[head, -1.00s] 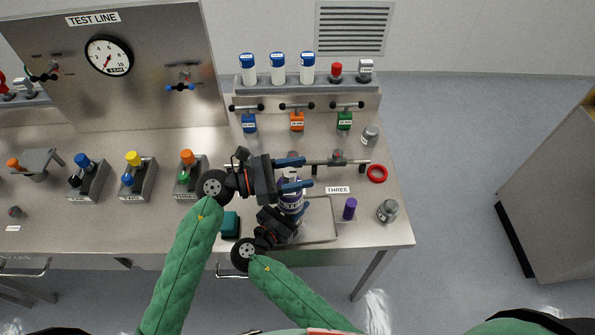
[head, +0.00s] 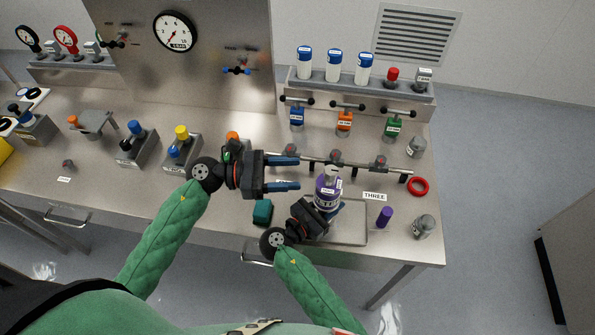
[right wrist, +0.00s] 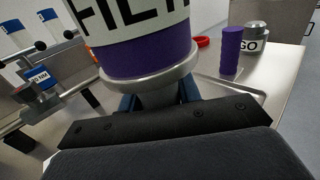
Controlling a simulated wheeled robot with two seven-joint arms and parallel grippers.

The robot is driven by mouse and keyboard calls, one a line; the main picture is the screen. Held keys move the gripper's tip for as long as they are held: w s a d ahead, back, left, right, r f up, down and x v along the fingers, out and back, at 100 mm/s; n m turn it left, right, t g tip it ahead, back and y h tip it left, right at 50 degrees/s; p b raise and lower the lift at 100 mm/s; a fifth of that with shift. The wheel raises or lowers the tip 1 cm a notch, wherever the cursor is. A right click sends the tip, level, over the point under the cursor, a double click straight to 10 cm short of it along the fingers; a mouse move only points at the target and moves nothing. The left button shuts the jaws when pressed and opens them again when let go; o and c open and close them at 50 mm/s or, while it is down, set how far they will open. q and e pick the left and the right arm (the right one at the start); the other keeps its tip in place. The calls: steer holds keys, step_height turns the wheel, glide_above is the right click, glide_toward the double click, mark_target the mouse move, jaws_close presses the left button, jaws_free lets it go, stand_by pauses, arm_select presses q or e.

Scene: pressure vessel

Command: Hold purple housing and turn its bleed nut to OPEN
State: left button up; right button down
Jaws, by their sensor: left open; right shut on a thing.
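The purple housing (head: 327,194), with a white label, stands upright over the metal tray at the right of the bench. A pale cap or nut (head: 332,172) shows on its top; its setting is too small to read. My right gripper (head: 328,212) is shut on the housing's lower part; the right wrist view shows the purple body (right wrist: 150,58) and a grey collar just above the blue fingers. My left gripper (head: 290,174) is open and empty, its blue fingers pointing right, to the left of the housing top and apart from it.
The tray (head: 352,239) lies under the housing. A purple cylinder (head: 384,217), a grey fitting (head: 423,226) and a red ring (head: 418,187) are to the right. A horizontal pipe (head: 345,167) runs behind. A teal block (head: 262,212) sits left.

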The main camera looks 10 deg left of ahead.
stand_by(0.3)
steer(key=c, duration=0.9)
jaws_free()
steer(key=v, duration=1.2)
